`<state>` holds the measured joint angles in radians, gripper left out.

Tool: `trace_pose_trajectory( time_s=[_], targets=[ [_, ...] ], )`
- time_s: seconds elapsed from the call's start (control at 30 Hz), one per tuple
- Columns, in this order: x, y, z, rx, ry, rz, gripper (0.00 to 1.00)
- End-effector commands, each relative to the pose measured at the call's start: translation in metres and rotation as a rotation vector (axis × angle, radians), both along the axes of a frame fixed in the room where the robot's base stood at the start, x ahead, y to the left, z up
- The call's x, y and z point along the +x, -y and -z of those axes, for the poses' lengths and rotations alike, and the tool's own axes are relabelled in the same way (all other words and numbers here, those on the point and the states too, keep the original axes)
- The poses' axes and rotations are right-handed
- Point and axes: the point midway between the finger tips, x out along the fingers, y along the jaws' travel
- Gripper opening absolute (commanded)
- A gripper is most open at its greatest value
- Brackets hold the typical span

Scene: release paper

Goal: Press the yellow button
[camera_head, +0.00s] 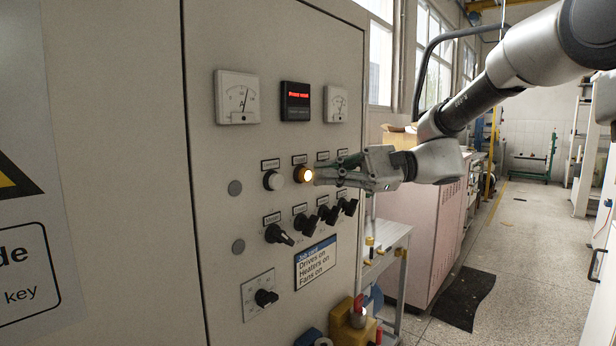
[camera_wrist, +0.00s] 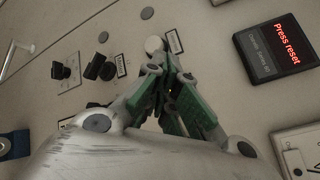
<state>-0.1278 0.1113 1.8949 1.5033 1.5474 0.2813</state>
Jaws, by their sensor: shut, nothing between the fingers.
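The yellow button (camera_head: 299,173) is on the grey cabinet's front, in the upper row of controls, right of a white button (camera_head: 272,181). In the wrist view my green-padded fingers (camera_wrist: 172,62) meet at the tips in front of the panel. The white button (camera_wrist: 153,45) shows just beyond them; the yellow button is hidden there behind the fingers.
Black rotary switches (camera_head: 279,235) sit below the buttons. Two meters and a dark display (camera_head: 295,101) are above; the display reads "Press reset" in the wrist view (camera_wrist: 275,50). A small side table (camera_head: 388,245) stands right of the cabinet. The aisle floor farther right is open.

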Motion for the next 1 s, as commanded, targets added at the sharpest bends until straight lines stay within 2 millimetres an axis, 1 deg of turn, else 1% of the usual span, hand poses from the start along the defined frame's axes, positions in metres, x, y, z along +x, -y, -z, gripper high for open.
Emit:
trace_pose_trajectory(
  time_s=[0.37, 0.67, 1.0],
  targets=[
    [0.0001, -0.0001, 0.0001, 0.000, 0.000, 0.000, 0.00],
    [0.0049, -0.0066, 0.0002, 0.000, -0.001, 0.000, 0.00],
    [0.0053, -0.0069, -0.0001, 0.000, 0.000, 0.000, 0.00]
  ],
)
